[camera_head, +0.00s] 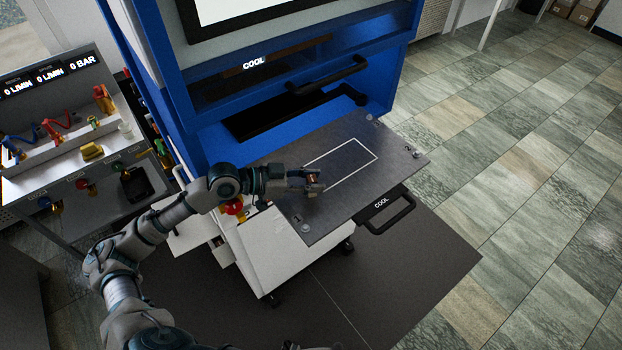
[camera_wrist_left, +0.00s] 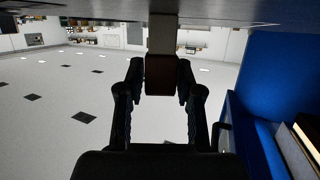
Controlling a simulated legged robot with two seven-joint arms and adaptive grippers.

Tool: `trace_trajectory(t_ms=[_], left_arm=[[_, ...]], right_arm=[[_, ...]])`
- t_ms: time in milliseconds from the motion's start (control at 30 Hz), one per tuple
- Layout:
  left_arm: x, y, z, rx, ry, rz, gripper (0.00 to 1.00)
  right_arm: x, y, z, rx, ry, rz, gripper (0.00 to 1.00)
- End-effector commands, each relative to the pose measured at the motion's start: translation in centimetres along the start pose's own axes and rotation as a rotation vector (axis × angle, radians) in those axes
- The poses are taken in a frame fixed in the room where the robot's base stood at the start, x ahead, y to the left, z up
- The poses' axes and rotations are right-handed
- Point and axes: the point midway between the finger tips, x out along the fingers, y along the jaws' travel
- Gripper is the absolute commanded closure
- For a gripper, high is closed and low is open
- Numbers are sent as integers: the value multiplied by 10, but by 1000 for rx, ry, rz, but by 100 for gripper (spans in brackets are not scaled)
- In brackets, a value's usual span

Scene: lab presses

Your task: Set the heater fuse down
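My left gripper (camera_head: 318,184) reaches in from the left, low over the dark grey plate (camera_head: 350,195) at the left end of its white rectangle outline. In the left wrist view, its two fingers (camera_wrist_left: 161,80) are shut on the heater fuse (camera_wrist_left: 160,76), a block with a dark brown part and a paler grey-tan part. The pale part meets the grey surface at the top of that view; I cannot tell whether it touches. In the head view only a small copper-coloured bit shows at the fingertips. My right gripper is not recognisable in either view.
A blue press (camera_head: 290,85) marked COOL stands behind the plate, with a black handle (camera_head: 327,75). Another black handle (camera_head: 390,216) is under the plate's front. A bench (camera_head: 75,165) with gauges and valves stands left. Most of the plate is clear.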

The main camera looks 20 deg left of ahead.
Motion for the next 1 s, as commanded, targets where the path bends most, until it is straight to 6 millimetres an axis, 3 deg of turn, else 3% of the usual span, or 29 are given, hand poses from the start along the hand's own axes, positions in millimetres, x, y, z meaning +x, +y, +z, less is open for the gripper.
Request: trace_trajectory(t_ms=[333,467,800,1000], left_arm=[[-2,-1,1,-2,2,0,48],[-12,-2,2,-1,0,-2,48],[-86,-2,8,-4,-6,-4,48],[-110,-2,6,-5,-2,-3,48]], right_arm=[[0,1,0,-2,0,1,47],[4,1,1,-2,-1,1,47],[33,1,6,-3,-4,1,47],[47,0,9,-3,-7,1,47]])
